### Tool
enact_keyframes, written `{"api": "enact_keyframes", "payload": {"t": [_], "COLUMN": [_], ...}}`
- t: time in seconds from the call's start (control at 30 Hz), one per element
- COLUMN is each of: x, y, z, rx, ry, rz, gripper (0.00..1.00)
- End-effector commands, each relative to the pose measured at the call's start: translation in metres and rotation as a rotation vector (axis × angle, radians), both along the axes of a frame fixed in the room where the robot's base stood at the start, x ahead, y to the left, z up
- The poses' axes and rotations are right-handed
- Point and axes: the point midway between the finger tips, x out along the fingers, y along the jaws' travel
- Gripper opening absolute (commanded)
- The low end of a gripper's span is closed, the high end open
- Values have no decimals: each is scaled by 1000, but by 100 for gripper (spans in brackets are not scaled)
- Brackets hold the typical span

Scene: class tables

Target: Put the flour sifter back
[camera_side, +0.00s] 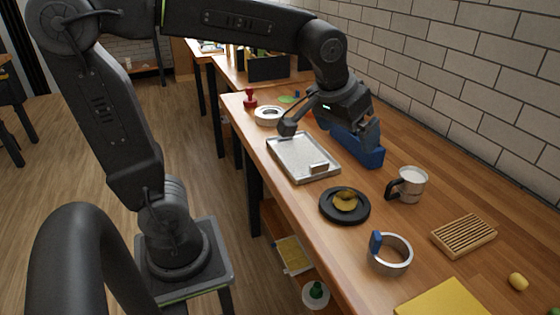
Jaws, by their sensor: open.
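The flour sifter appears to be the metal cup with a dark side handle (413,187), standing upright on the wooden table to the right of the black plate. Its top shows white inside. My gripper (330,136) is open, its fingers spread wide above the far part of the table, between the metal tray and a blue object. It is apart from the sifter, farther back and to the left. I see nothing held between its fingers. Which spot is the sifter's place cannot be told.
A blue object (358,150) is partly hidden behind my gripper. A metal tray (290,153), a black plate (326,211), a ring with a blue grip (404,258), a slatted wooden block (463,235) and a yellow sheet (440,299) lie around. A brick wall borders the right.

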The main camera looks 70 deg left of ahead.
Motion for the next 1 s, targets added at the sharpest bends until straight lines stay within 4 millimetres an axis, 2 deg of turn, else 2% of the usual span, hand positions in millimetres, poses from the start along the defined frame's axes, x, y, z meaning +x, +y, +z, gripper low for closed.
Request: {"api": "enact_keyframes", "payload": {"t": [0.03, 0.1, 0.2, 0.33, 0.5, 1.0], "x": [-26, -57, -92, -121, -135, -135], "y": [0, 0, -1, -3, -4, -4], "z": [1, -3, -14, -27, -36, -36], "rx": [3, 11, 21, 32, 39, 39], "ry": [-14, -25, -38, -51, -57, -56], "rz": [-35, -85, -150, -210, -241, -242], "gripper": [100, 100, 100, 100, 100, 100]}}
